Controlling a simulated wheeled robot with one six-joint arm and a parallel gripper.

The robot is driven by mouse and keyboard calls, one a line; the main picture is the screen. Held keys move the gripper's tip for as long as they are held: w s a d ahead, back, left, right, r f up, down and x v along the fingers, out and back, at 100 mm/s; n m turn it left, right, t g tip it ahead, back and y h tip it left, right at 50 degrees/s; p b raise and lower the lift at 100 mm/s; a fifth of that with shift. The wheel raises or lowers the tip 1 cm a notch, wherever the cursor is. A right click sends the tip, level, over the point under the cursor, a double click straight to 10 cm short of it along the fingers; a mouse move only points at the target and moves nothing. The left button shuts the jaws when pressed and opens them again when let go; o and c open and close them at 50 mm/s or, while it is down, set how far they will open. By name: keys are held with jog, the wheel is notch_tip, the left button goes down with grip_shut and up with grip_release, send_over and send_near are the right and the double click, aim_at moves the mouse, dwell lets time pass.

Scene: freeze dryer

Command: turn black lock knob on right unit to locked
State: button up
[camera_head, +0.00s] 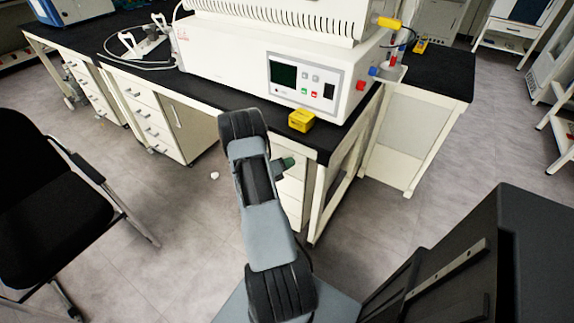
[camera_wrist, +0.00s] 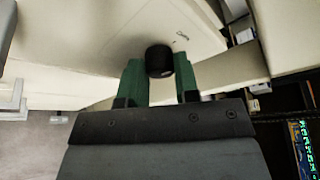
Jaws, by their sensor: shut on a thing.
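The black lock knob (camera_wrist: 159,61) shows in the wrist view as a short, round black cylinder on a pale panel (camera_wrist: 205,40) with small dark lettering beside it. My gripper (camera_wrist: 158,76) has its green fingers on either side of the knob and is shut on it. In the head view, part of my gripper (camera_head: 289,162) shows as a green tip beside my arm, in front of the pale drawer unit (camera_head: 291,190) under the bench's right end. The knob is hidden in that view. I cannot tell which way the knob is turned.
A white machine (camera_head: 225,62) with a control panel stands on the black-topped bench. A yellow box (camera_head: 301,120) sits at the bench's front edge. A black chair (camera_head: 45,175) stands at left. Open floor (camera_head: 190,235) lies between chair and arm.

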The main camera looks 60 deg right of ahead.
jog(key=m+t+b, duration=0.2)
jog(key=m+b, duration=0.1)
jog(key=m+t+y+b, duration=0.1)
jog(key=m+t+b, duration=0.1)
jog(key=m+b, duration=0.1)
jog(key=shift+s+f+m+b, duration=0.2)
jog(key=shift+m+b, duration=0.1)
jog(key=shift+b, duration=0.4)
jog(key=m+t+b, duration=0.1)
jog(key=m+b, duration=0.1)
jog(key=b, duration=0.4)
jog(key=shift+s+f+t+b, duration=0.1)
jog(key=shift+f+t+b, duration=0.05)
jog(key=shift+t+b, duration=0.2)
jog(key=m+b, duration=0.1)
jog(key=b, duration=0.2)
jog(key=m+t+b, duration=0.1)
jog(key=b, duration=0.3)
jog(key=m+t+b, duration=0.1)
jog(key=b, duration=0.3)
jog(key=shift+s+r+m, duration=0.1)
jog(key=shift+r+m, duration=0.2)
jog(key=shift+r+t, duration=0.2)
jog(key=shift+t, duration=0.05)
